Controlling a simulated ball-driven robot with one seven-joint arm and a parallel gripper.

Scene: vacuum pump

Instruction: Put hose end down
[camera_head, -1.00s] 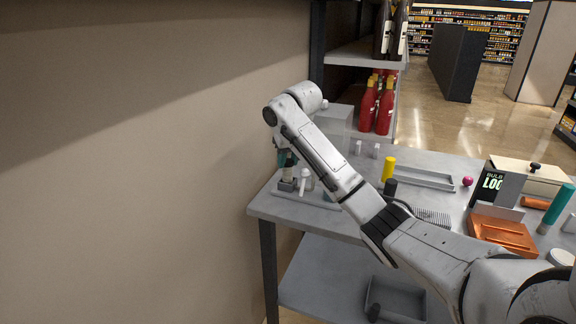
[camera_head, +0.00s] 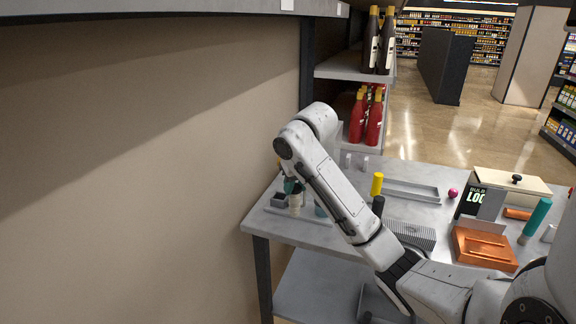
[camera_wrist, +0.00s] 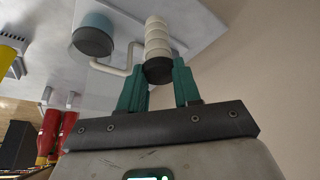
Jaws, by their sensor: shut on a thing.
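In the wrist view, the teal fingers of my gripper (camera_wrist: 159,74) are shut on the hose end (camera_wrist: 158,40), a pale ribbed cylinder with a dark tip. A thin pale bent tube (camera_wrist: 112,69) runs beside it towards a blue-grey cylinder with a dark end (camera_wrist: 93,38). In the head view, my gripper (camera_head: 292,186) is low over the left end of the table, mostly behind my wrist. A pale piece (camera_head: 295,204) shows just below it. I cannot tell whether the hose end touches the plate (camera_head: 298,215) below.
The wall is near on the left. A yellow-topped cylinder (camera_head: 377,184), a grey tray (camera_head: 412,190) and an orange holder (camera_head: 484,248) are further right. Red bottles (camera_head: 374,121) stand on the shelf behind.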

